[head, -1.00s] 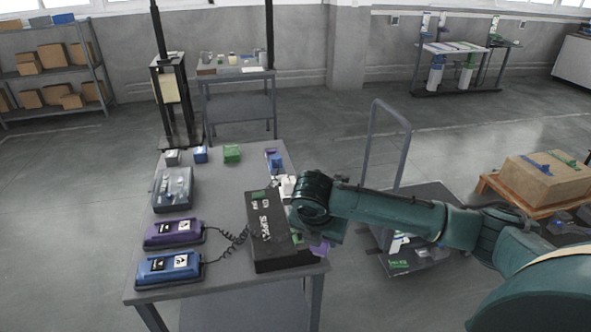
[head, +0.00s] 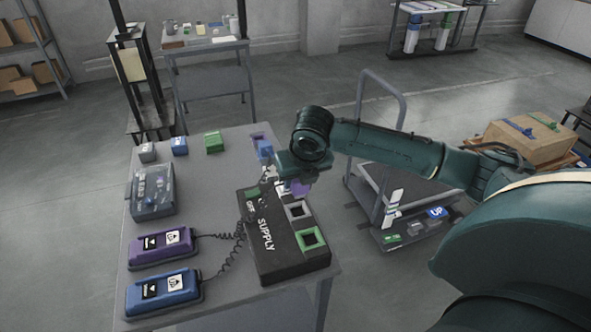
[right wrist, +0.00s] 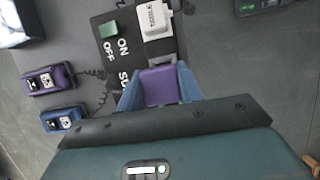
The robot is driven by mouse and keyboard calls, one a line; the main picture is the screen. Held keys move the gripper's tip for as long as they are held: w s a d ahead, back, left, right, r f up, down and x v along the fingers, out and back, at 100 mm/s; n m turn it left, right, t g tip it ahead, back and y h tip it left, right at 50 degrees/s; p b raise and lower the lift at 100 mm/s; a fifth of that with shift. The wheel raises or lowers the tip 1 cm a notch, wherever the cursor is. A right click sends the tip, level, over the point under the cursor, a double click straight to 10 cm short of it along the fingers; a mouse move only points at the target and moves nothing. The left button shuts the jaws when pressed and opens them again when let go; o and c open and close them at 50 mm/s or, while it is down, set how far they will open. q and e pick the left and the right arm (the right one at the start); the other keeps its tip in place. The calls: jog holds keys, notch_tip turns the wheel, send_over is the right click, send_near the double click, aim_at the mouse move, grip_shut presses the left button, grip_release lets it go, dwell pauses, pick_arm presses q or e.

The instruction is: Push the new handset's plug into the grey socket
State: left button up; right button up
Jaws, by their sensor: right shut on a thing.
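The black supply box (head: 262,262) lies on the table, with a grey socket (head: 296,209) and a green-framed socket (head: 311,238) on its right side. Both openings look empty. My right gripper (head: 293,186) is over the box's far right part, behind the grey socket. In the right wrist view its blue fingers are shut on a purple plug (right wrist: 158,86), apart from the sockets as far as I can tell. The purple handset (head: 162,246) and blue handset (head: 163,292) lie left of the box with coiled cords. My left gripper is not in view.
A white block (right wrist: 153,18) sits at the box's far end near a green switch (right wrist: 108,30). A clear-lidded case (head: 152,190) and small blocks, one green (head: 213,142), stand at the table's back left. A trolley (head: 400,195) stands right of the table.

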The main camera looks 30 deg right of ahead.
jog(key=shift+f, duration=2.4)
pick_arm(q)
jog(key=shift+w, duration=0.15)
pick_arm(e)
jog(key=shift+f, duration=0.3)
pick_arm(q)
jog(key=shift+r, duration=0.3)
pick_arm(e)
jog(key=shift+w, duration=0.2)
jog(key=shift+f, duration=0.95)
jog(key=o, duration=1.3)
jog(key=shift+c, duration=0.2)
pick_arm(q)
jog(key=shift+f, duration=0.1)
pick_arm(e)
jog(key=shift+r, duration=0.1)
jog(key=shift+r, duration=3.45)
